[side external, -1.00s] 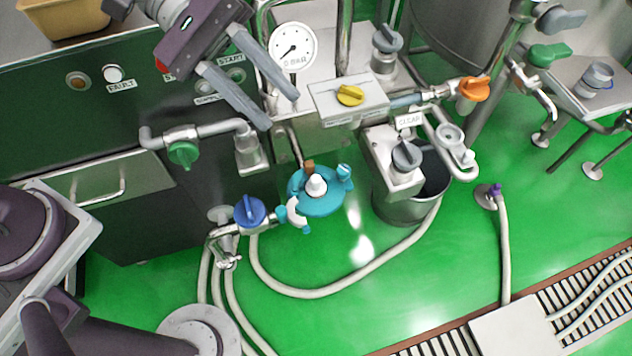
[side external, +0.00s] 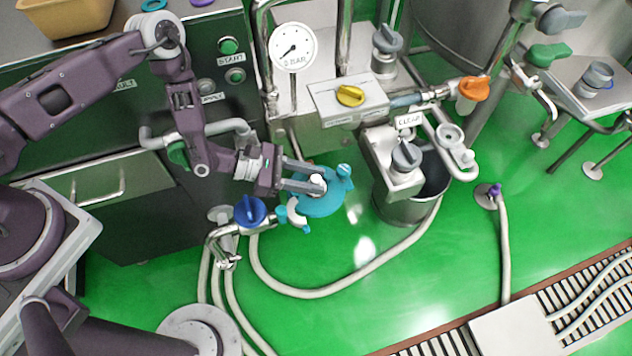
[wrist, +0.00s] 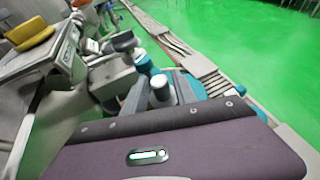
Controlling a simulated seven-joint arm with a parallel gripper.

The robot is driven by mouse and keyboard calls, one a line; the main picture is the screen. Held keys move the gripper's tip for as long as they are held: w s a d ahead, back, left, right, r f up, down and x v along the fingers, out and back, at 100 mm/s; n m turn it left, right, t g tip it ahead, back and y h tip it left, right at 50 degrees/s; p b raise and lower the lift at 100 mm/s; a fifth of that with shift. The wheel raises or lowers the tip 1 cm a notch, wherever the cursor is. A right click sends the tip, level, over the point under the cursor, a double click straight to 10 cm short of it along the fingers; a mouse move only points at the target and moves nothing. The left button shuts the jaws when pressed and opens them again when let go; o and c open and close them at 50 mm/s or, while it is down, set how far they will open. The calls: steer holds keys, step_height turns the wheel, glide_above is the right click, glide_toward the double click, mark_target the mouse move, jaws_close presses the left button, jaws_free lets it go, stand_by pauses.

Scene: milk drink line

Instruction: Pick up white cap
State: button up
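The white cap (side external: 317,183) sits on top of a teal round fitting (side external: 322,206) above the green floor, beside the blue-handled valve. My gripper (side external: 321,180) has come in from the left, with its two grey fingers apart and one on either side of the cap. The wrist view also shows the cap (wrist: 160,86) between the fingers, its top pale and its lower part partly hidden by my gripper body. The fingers look spread; whether either touches the cap is hard to see.
The blue-handled valve (side external: 250,211) stands close below my gripper, and a green-handled valve (side external: 178,154) is behind the arm. A steel bucket (side external: 400,210) and grey-knobbed unit (side external: 405,157) stand to the right. A pale hose (side external: 330,292) curves across open green floor.

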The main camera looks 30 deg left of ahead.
steer(key=shift+w+d+f, duration=0.2)
steer(key=shift+d+f, duration=0.05)
steer(key=shift+d, duration=0.15)
jaws_close()
